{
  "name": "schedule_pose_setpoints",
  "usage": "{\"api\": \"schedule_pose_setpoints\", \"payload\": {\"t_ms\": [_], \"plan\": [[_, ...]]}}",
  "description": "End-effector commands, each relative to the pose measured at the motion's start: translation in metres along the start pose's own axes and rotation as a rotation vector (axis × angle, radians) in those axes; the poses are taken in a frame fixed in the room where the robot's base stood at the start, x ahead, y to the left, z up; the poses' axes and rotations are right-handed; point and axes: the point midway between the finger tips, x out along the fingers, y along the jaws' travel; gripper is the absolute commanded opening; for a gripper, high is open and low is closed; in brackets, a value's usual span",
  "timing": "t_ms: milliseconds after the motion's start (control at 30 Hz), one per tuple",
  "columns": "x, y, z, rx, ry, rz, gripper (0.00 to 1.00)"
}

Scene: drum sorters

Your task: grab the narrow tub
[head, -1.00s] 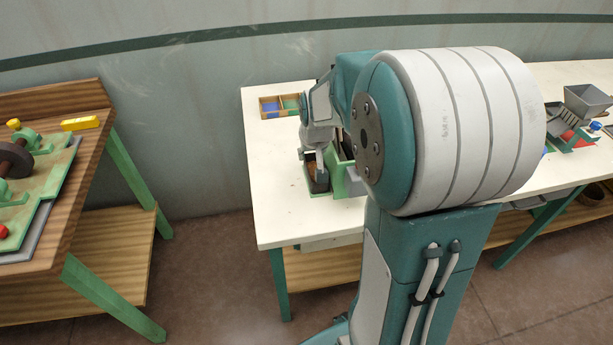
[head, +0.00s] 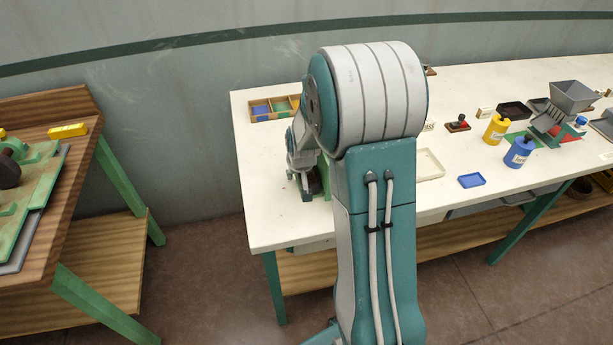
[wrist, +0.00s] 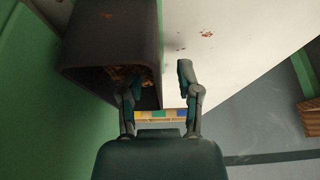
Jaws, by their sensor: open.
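The narrow tub (wrist: 85,50) is a dark, deep box with brown crumbs inside, at the upper left of the wrist view. In the head view a dark part of it (head: 315,181) shows by a green stand near the table's left end, mostly hidden by my arm. My gripper (wrist: 158,84) is open. In the wrist view its left finger lies over the tub's inside and its right finger over the white table, with the tub's right wall between them. I cannot tell whether either finger touches the wall.
A divided wooden tray (head: 275,108) with coloured compartments lies behind the gripper. To the right on the white table (head: 270,215) are a blue tray (head: 472,181), yellow bottle (head: 496,130), blue bottle (head: 519,152) and grey hopper (head: 572,97). A wooden bench (head: 75,135) stands at left.

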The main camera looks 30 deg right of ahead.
Motion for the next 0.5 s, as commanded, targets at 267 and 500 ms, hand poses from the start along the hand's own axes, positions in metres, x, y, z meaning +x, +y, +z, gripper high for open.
{"api": "schedule_pose_setpoints", "payload": {"t_ms": [267, 500], "plan": [[-0.0001, 0.0, 0.0, 0.0, 0.0, 0.0, 0.44], [0.0027, 0.0, 0.0011, 0.0, 0.0, 0.0, 0.44]]}}
